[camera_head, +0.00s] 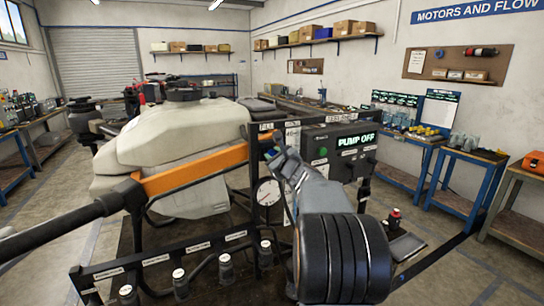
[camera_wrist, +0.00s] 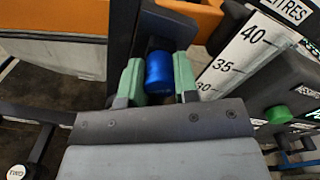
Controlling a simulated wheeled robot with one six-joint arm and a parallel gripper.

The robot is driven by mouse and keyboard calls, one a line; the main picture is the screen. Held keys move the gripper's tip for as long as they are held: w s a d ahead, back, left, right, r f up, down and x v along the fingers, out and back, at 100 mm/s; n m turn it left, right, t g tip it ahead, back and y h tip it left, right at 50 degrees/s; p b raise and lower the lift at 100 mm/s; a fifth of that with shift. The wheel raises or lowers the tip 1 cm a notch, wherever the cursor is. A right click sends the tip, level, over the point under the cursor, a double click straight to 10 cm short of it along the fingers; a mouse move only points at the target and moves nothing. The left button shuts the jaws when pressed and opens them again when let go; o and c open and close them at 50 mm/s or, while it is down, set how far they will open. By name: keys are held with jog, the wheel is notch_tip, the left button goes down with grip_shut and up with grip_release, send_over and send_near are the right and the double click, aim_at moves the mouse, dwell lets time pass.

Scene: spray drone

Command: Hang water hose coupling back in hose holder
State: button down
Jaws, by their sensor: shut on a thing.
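The water hose coupling (camera_wrist: 159,72) is a blue cylinder between the green fingertips of my gripper (camera_wrist: 158,78) in the wrist view. My gripper is shut on it. A dark bracket (camera_wrist: 168,27), which looks like the hose holder, is right behind the coupling. I cannot tell whether the coupling touches it or sits in it. In the head view my gripper (camera_head: 277,153) is at the dark frame post below the FILL label (camera_head: 266,127). My arm hides much of that spot, and the coupling is too small to make out clearly there.
A white scale (camera_wrist: 240,55) marked in litres stands close right of my gripper. The control panel (camera_head: 340,148) reads PUMP OFF. A round gauge (camera_head: 267,192) is below left. The drone's white tank (camera_head: 185,135) and orange boom (camera_head: 195,172) lie left. A labelled valve rail (camera_head: 170,256) runs in front.

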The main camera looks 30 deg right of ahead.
jog(key=shift+s+a+b, duration=0.2)
jog(key=shift+s+b, duration=0.35)
jog(key=shift+s, duration=0.9)
jog(key=shift+s+a+b, duration=0.2)
jog(key=shift+s+b, duration=0.35)
jog(key=shift+s, duration=0.9)
jog(key=shift+a, duration=0.1)
